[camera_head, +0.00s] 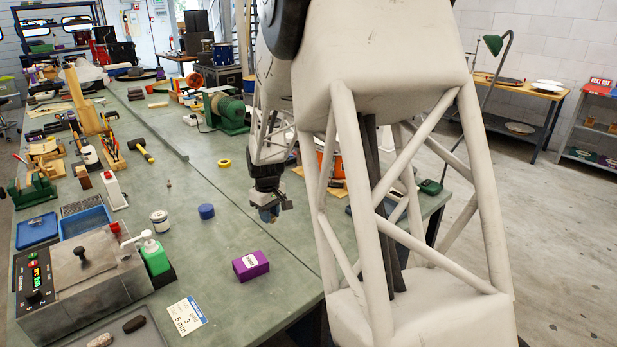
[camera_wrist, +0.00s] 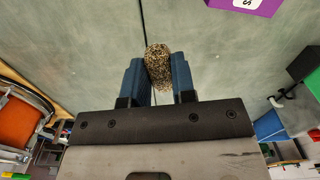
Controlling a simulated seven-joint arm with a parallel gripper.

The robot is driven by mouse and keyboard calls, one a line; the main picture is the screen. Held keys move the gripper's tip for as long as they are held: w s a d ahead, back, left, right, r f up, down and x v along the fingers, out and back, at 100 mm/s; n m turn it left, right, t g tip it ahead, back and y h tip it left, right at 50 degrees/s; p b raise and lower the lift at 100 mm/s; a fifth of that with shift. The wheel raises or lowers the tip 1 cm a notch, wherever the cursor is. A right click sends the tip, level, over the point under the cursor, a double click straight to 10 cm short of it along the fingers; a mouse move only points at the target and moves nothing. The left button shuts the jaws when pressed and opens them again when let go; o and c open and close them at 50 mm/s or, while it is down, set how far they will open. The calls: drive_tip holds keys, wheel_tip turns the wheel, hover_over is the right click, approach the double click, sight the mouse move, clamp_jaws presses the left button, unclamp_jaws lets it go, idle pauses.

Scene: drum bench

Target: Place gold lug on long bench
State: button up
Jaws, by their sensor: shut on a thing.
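My gripper (camera_head: 270,213) hangs over the right part of the long bench (camera_head: 215,255), which has a grey-green top. In the wrist view its two blue fingers (camera_wrist: 158,78) are shut on a rounded, speckled gold-brown piece, the gold lug (camera_wrist: 157,58). The lug sticks out past the fingertips, with the bench top (camera_wrist: 80,45) behind it. I cannot tell how high the lug is above the bench. In the head view I cannot make out the lug at the gripper.
A purple box (camera_head: 251,266) stands on the bench, left of and nearer than my gripper. A blue round tub (camera_head: 206,212), a white jar (camera_head: 160,221) and a yellow ring (camera_head: 224,163) lie farther left. The bench between them is clear. A dark seam crosses the top.

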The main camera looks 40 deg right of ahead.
drive_tip(key=shift+m, duration=0.7)
drive_tip(key=d+f, duration=0.1)
drive_tip(key=d, duration=0.1)
drive_tip(key=s+d+f, duration=0.1)
drive_tip(key=d, duration=0.1)
drive_tip(key=d+f, duration=0.2)
drive_tip(key=shift+s, duration=0.15)
drive_tip(key=shift+f, duration=0.6)
drive_tip(key=w+d, duration=0.2)
drive_tip(key=w, duration=0.2)
drive_tip(key=w+d+f, duration=0.1)
drive_tip(key=w+d, duration=0.1)
drive_tip(key=w, duration=0.3)
drive_tip(key=w+d, duration=0.3)
drive_tip(key=w, duration=0.1)
drive_tip(key=shift+w+f, duration=0.2)
drive_tip(key=shift+w+d+f, duration=0.1)
drive_tip(key=shift+w+d, duration=0.1)
drive_tip(key=shift+w, duration=0.2)
drive_tip(key=shift+f, duration=1.7)
